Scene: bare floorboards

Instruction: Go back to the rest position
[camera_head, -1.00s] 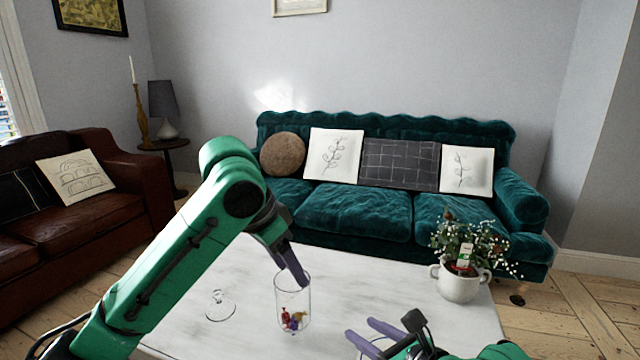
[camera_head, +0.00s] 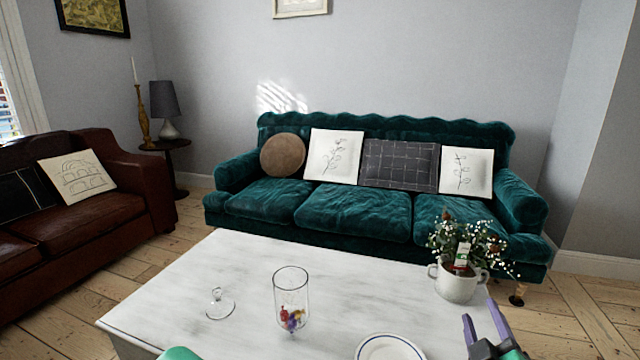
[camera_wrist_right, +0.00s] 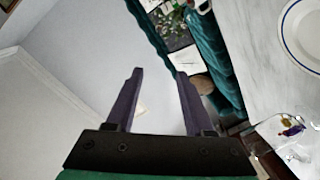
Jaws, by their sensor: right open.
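My right gripper (camera_head: 483,322) is at the lower right of the head view, pointing up, with its two purple fingers apart and nothing between them. The right wrist view also shows its fingers (camera_wrist_right: 160,76) spread and empty. Only a small green piece of my left arm shows at the bottom edge of the head view; its gripper is out of sight. A clear glass jar (camera_head: 291,283) stands upright on the white table (camera_head: 230,262) with several small colourful pieces (camera_head: 291,318) at its bottom. A clear glass lid (camera_head: 220,304) lies left of the jar.
A white plate with a blue ring (camera_head: 390,350) sits at the table's front edge. A potted plant in a white pot (camera_head: 458,284) stands at the table's right, close to my right gripper. A teal sofa (camera_head: 350,212) is behind, a brown leather sofa (camera_head: 75,210) at left.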

